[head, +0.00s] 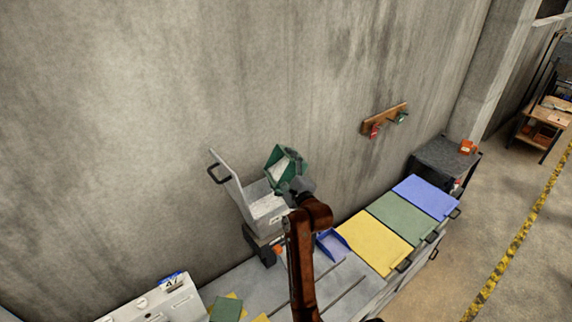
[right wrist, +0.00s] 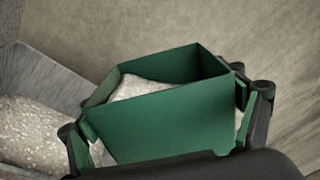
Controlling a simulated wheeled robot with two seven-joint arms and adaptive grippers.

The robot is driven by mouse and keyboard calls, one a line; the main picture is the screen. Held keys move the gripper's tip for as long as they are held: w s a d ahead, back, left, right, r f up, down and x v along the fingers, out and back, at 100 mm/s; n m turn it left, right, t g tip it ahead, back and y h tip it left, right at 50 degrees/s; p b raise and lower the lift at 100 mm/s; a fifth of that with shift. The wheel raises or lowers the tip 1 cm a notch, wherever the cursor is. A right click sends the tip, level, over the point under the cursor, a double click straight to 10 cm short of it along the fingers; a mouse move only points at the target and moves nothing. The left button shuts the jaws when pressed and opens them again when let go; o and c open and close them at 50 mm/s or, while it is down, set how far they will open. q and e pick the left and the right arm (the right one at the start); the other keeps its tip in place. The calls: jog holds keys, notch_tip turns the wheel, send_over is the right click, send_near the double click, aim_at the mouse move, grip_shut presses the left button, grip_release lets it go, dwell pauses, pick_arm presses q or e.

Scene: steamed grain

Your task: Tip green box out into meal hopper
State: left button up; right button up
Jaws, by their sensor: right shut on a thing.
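The green box (head: 284,167) is tilted in the air at the upper right of the meal hopper, close to the wall. Pale grain shows inside the box in the right wrist view (right wrist: 155,120). My right gripper (head: 297,187) is shut on the box, with a finger at either side of it in the right wrist view (right wrist: 165,118). The grey meal hopper (head: 248,190) stands with its black-handled lid up, and pale grain lies in it. Grain also shows at the left of the right wrist view. My left gripper is not in view.
A blue open container (head: 332,245) sits on the bench right of my arm. Blue (head: 426,197), green (head: 402,219) and yellow (head: 374,242) lids lie further right. A wooden hook rack (head: 384,119) is on the wall. A white panel (head: 165,305) stands at bottom left.

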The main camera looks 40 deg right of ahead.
jog(key=shift+w+a+n, duration=0.1)
jog(key=shift+a+n, duration=0.25)
jog(key=shift+n, duration=0.35)
jog(key=shift+w+a+n, duration=0.2)
jog(key=shift+a+n, duration=0.05)
jog(key=shift+n, duration=0.35)
jog(key=n, duration=0.1)
jog(key=a+n, duration=0.1)
jog(key=shift+w+r+n, duration=0.25)
jog(key=shift+r+n, duration=0.05)
jog(key=n, duration=0.1)
jog(key=a+n, duration=0.1)
jog(key=shift+w+a+r+n, duration=0.1)
jog(key=shift+a+r+n, duration=0.05)
jog(key=shift+r+n, duration=0.2)
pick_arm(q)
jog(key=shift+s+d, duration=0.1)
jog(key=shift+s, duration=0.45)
pick_arm(e)
jog(key=n, duration=0.1)
jog(key=a+n, duration=0.1)
jog(key=a+r+n, duration=0.1)
jog(key=shift+w+n, duration=0.35)
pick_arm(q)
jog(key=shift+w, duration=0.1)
